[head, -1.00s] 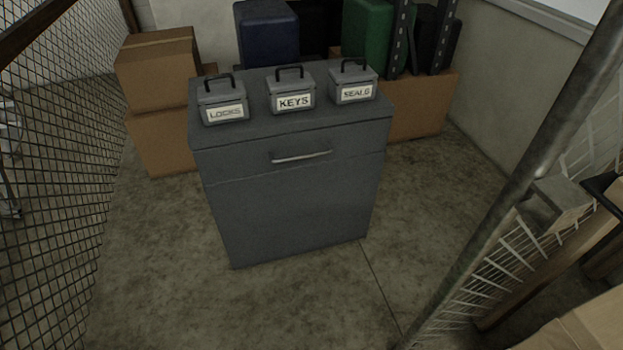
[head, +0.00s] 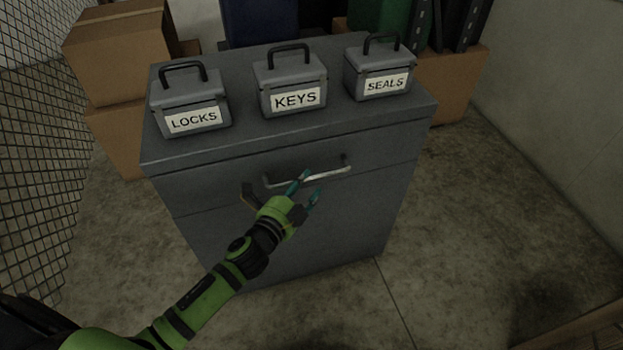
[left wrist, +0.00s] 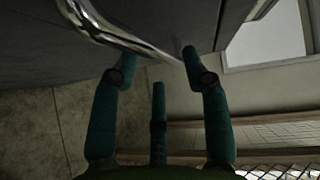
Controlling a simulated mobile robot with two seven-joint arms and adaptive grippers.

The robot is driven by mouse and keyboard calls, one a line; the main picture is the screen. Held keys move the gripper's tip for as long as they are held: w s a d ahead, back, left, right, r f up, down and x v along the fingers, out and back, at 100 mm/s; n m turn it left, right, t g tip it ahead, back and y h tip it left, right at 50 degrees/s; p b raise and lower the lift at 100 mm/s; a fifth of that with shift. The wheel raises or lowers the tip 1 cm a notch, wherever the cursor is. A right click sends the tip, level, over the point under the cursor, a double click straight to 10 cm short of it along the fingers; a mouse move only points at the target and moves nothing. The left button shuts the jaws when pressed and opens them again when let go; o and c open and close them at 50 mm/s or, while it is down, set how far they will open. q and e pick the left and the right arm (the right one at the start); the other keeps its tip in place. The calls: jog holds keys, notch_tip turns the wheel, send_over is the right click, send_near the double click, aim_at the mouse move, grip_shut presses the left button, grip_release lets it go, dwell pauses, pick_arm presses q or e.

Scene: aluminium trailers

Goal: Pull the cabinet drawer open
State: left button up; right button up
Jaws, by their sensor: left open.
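The grey cabinet (head: 300,235) stands ahead of me with its top drawer (head: 210,187) shut. The drawer has a silver bar handle (head: 335,173), which also shows large in the left wrist view (left wrist: 100,30). My left gripper (head: 308,186) has its teal fingers spread at the handle, near the bar's middle. In the left wrist view the open fingers (left wrist: 160,52) show with the bar crossing near the left fingertip. I cannot tell whether they touch the bar. My right gripper is not in view.
Three grey boxes marked LOCKS (head: 190,105), KEYS (head: 290,85) and SEALS (head: 380,70) stand on the cabinet top. Cardboard boxes (head: 120,55) are behind at the left. A mesh fence (head: 35,150) runs along the left. Floor (head: 460,220) at the right is clear.

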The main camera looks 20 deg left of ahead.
aim_at(310, 180)
pick_arm(q)
jog(key=shift+x, duration=1.75)
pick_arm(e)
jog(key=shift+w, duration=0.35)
pick_arm(q)
jog(key=shift+c, duration=0.4)
grip_shut()
